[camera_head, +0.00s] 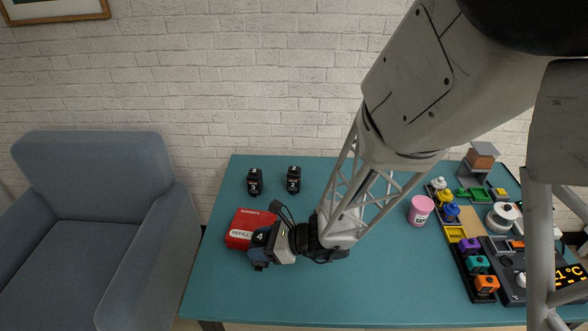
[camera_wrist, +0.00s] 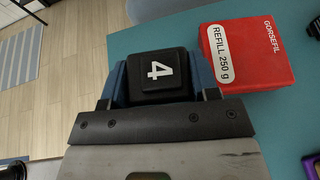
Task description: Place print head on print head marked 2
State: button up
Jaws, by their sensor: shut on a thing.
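My gripper (camera_head: 262,246) is at the front left of the teal table, beside the red box. It is shut on a black print head marked 4 (camera_wrist: 158,75), which sits between its blue fingers in the wrist view. The same white 4 shows on the held print head in the head view (camera_head: 259,237). Two other black print heads stand apart near the back left of the table, one on the left (camera_head: 255,182) and one on the right (camera_head: 293,179).
A red refill box (camera_head: 243,228) lies close to the gripper; it also shows in the wrist view (camera_wrist: 247,54). A pink cup (camera_head: 420,210) stands right of centre. Trays with coloured parts (camera_head: 478,265) and a spool (camera_head: 503,218) crowd the right. The front middle is clear.

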jog(key=w+d+r+m+t, duration=0.1)
jog(key=w+d, duration=0.4)
jog(key=w, duration=0.5)
jog(key=w+d+r+m+t, duration=0.2)
jog(key=w+d+r, duration=0.3)
jog(key=w, duration=0.6)
jog(key=shift+d+t+h, duration=0.4)
jog(key=shift+d, duration=0.15)
jog(key=shift+w, duration=0.2)
send_over(295, 170)
jog(key=f, duration=0.2)
jog(key=shift+r, duration=0.25)
jog(key=shift+f, duration=1.75)
jog(key=shift+s+f, duration=0.1)
